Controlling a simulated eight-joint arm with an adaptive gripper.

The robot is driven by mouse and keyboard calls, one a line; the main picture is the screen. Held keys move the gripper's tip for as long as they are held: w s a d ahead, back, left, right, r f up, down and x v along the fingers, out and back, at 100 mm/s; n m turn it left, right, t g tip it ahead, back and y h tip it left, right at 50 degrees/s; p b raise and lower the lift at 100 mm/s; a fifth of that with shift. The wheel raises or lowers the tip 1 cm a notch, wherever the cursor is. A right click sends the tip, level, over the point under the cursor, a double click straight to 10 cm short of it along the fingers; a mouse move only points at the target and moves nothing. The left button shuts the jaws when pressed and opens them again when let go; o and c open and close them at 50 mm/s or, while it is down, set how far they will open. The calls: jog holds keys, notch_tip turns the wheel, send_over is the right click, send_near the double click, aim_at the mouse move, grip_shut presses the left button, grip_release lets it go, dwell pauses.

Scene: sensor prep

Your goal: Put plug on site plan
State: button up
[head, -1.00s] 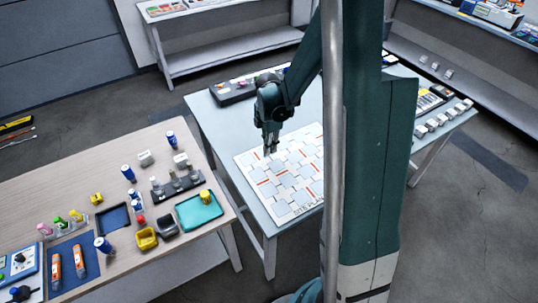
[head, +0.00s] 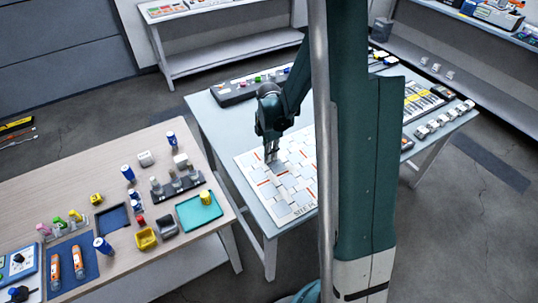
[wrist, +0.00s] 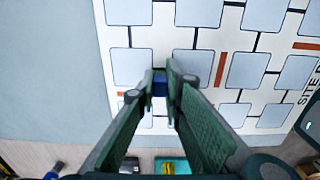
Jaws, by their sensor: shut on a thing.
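The site plan (head: 290,188) is a white sheet with grey-blue squares and red bars, lying on the grey-blue table. It fills much of the wrist view (wrist: 238,116). My gripper (head: 272,158) is over the left part of the plan, pointing down. In the wrist view my gripper (wrist: 160,80) is shut on a small dark blue piece (wrist: 160,88), which I take to be the plug. The fingers hide most of it. I cannot tell whether it touches the plan. My arm column hides the plan's right part in the head view.
A wooden table (head: 60,170) at left holds bottles, bins and a teal tray (head: 190,217). A black tray (head: 235,93) with coloured pieces lies at the back of the grey-blue table. Several pale blocks (head: 432,126) line its right edge.

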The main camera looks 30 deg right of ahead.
jog(key=shift+f, duration=0.2)
jog(key=o, duration=0.8)
jog(key=shift+c, duration=0.2)
jog(key=shift+r, duration=0.2)
notch_tip(320, 180, up, 12)
jog(key=p, duration=0.2)
jog(key=shift+r, duration=0.15)
dwell(0.6)
